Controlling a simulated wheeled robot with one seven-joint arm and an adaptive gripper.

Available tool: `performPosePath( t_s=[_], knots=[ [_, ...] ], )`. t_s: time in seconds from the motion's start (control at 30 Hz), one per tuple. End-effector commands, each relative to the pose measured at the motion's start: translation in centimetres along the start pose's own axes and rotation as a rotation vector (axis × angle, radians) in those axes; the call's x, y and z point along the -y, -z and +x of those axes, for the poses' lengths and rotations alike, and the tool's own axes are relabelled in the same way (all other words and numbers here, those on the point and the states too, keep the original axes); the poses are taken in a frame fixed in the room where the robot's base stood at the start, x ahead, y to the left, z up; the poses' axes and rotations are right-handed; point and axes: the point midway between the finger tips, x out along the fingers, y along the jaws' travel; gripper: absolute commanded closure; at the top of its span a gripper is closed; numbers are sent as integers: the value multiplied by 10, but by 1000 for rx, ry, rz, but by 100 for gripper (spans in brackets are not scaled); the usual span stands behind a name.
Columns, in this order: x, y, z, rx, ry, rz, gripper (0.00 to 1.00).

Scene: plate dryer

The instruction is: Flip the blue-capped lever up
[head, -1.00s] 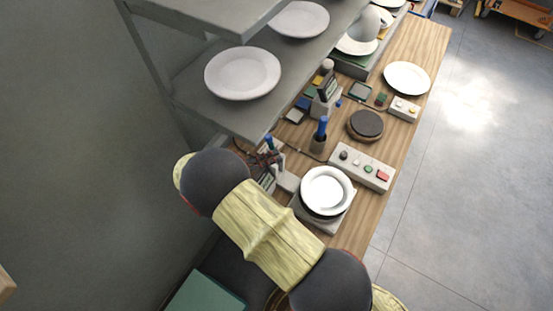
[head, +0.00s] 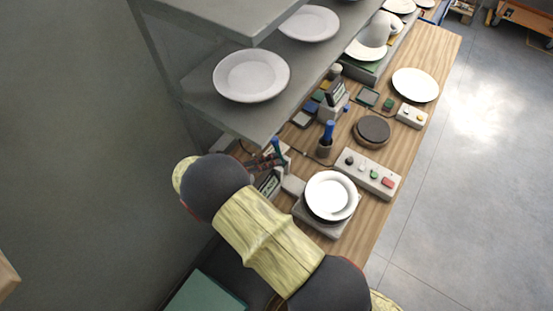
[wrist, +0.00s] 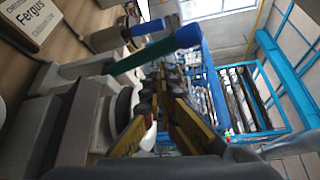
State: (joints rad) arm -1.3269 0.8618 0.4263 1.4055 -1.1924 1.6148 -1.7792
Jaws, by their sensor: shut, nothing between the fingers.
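The blue-capped lever (head: 276,146) stands at a pale device (head: 270,183) on the bench, just beside my gripper (head: 262,163). In the wrist view its green shaft (wrist: 140,63) runs up to the right, ending in the blue cap (wrist: 187,37). The shaft slants rather than standing straight. My gripper (wrist: 160,72) is shut and empty, its fingertips just below the shaft in the picture. I cannot tell whether they touch it. The lever's pivot is partly hidden.
A white plate (head: 331,195) rests on a pale stand right of the device. Beyond are a blue-topped item in a holder (head: 327,139), a button box (head: 367,173) and a round dark disc (head: 373,129). A grey shelf (head: 215,112) with plates overhangs the left side.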

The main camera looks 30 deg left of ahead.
Motion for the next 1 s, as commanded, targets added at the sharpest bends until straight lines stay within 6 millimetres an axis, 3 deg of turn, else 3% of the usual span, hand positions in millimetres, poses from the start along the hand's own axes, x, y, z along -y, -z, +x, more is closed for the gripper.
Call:
performPosePath(
  t_s=[0.2, 0.4, 1.0],
  knots=[
    [-1, 0, -37, 2, -1, -1, 100],
    [-1, 0, -56, 1, -1, 0, 100],
    [-1, 0, -58, 0, -1, -1, 100]
  ],
)
